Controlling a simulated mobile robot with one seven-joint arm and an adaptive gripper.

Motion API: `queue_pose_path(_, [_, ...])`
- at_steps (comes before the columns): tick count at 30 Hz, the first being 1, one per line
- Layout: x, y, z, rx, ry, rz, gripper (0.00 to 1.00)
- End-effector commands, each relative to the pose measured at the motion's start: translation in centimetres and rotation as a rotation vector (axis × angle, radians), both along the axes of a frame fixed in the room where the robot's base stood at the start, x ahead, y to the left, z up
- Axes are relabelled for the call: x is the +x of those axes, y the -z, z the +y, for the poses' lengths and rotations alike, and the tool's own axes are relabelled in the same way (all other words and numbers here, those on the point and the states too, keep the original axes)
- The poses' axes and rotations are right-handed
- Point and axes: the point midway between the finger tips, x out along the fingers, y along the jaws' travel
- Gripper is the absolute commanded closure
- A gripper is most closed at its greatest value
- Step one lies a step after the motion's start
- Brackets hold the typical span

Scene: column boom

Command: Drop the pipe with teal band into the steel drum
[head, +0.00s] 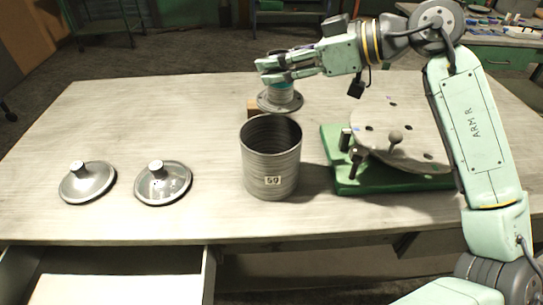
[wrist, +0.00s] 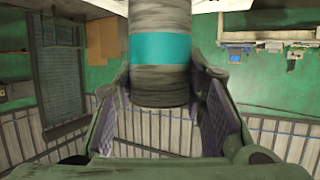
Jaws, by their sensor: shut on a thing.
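The pipe with teal band (head: 283,89) is upright between the fingers of my gripper (head: 268,71), behind the drum in the head view. The gripper is shut on it. In the wrist view the grey pipe (wrist: 160,88) shows its teal band, with a finger of my gripper (wrist: 160,80) on each side. A round flange shows at the pipe's lower end in the head view; I cannot tell whether it touches the table. The steel drum (head: 270,165) stands open-topped on the table, nearer the camera than the pipe, with a numbered label.
Two round knobbed lids (head: 87,182) (head: 162,184) lie left of the drum. A green fixture (head: 390,182) with a holed grey disc (head: 407,120) stands close on the right. A small wooden block (head: 254,107) is behind the drum. The table's (head: 150,115) left rear is clear.

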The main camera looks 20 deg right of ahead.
Motion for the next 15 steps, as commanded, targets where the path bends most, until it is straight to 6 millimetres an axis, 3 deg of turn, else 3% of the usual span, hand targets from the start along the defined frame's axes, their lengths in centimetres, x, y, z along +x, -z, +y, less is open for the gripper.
queue_pose_path(9, [0.0,3.8,0.1,0.001,-0.001,-0.003,1.00])
queue_pose_path(15, [0.0,4.8,0.1,0.000,-0.001,-0.003,1.00])
